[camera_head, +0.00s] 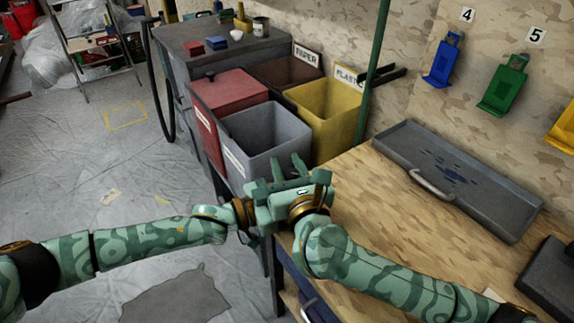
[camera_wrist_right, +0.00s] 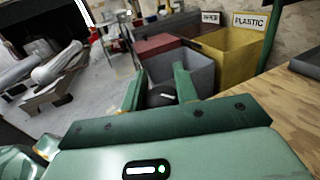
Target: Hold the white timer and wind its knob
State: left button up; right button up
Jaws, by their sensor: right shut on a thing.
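My right gripper (camera_head: 288,170) is above the near left corner of the wooden bench, close in front of the grey bin. In the right wrist view its two green fingers (camera_wrist_right: 160,82) stand either side of a small dark rounded thing (camera_wrist_right: 160,99) with a pale mark. It may be the timer's knob, but I cannot be sure. No white timer body can be made out in either view. My left gripper (camera_head: 246,214) meets the right one from the left; its fingertips are hidden and I cannot tell its opening.
The wooden bench (camera_head: 385,235) carries a grey metal tray (camera_head: 475,197). Behind my grippers stand the grey bin (camera_head: 262,165), a red bin (camera_head: 228,90), and the yellow plastic bin (camera_head: 335,118). A green post (camera_head: 375,65) rises beside them. Sheeted floor (camera_head: 140,205) is open at left.

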jog(key=o, duration=1)
notch_tip(320, 180, up, 10)
jog(key=shift+r, duration=0.1)
jog(key=shift+c, duration=0.2)
